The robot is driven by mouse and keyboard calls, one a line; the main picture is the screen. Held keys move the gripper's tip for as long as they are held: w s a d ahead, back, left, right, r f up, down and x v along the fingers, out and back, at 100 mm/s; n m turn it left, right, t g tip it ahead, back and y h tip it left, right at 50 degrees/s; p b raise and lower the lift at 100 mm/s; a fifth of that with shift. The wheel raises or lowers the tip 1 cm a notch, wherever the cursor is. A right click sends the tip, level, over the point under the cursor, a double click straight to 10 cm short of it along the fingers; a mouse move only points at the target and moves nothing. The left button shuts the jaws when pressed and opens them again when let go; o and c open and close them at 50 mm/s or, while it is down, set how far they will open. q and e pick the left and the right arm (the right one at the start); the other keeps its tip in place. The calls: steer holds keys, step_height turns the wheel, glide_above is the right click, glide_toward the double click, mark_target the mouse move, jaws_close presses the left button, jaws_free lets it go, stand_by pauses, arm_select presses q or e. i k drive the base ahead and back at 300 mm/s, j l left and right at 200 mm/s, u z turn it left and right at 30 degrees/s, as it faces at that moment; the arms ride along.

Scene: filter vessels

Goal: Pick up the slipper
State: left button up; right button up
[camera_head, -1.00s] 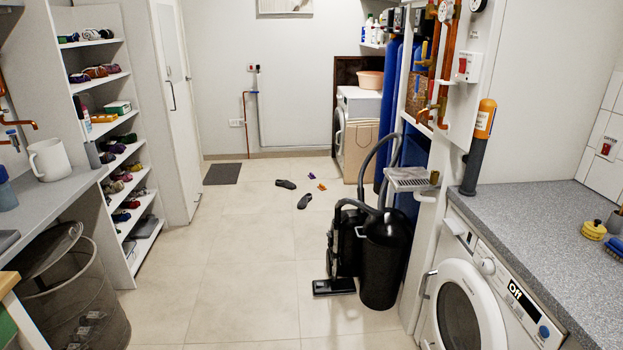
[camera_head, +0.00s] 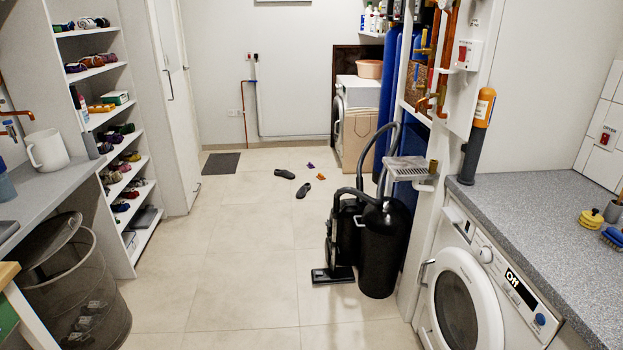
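Two dark grey slippers lie on the tiled floor in the middle distance. One slipper (camera_head: 285,174) lies sideways at the left. The other slipper (camera_head: 303,190) lies a little nearer and to the right, apart from the first. Neither of my grippers is in the head view.
A black vacuum cleaner (camera_head: 345,240) stands right of centre on the floor. A washing machine (camera_head: 470,290) and counter (camera_head: 540,220) line the right. A shoe shelf (camera_head: 105,125) and mesh basket (camera_head: 75,290) line the left. Small orange and purple items (camera_head: 320,176) lie near the slippers. The middle floor is clear.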

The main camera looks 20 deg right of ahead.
mark_target(286, 174)
steer(key=i+l, duration=0.1)
steer(key=i, duration=1.1)
steer(key=i+u, duration=0.2)
steer(key=i, duration=0.75)
steer(key=i+l+u, duration=0.15)
steer(key=i, duration=0.8)
steer(key=i+z, duration=0.2)
steer(key=i, duration=0.45)
steer(key=i+z, duration=0.25)
steer(key=i, duration=0.4)
steer(key=i+j+z, duration=0.2)
steer(key=i, duration=0.4)
steer(key=i+l+z, duration=0.1)
steer(key=i+z, duration=0.2)
steer(key=i, duration=0.65)
steer(key=i+j+z, duration=0.25)
steer(key=i, duration=0.65)
steer(key=l, duration=0.1)
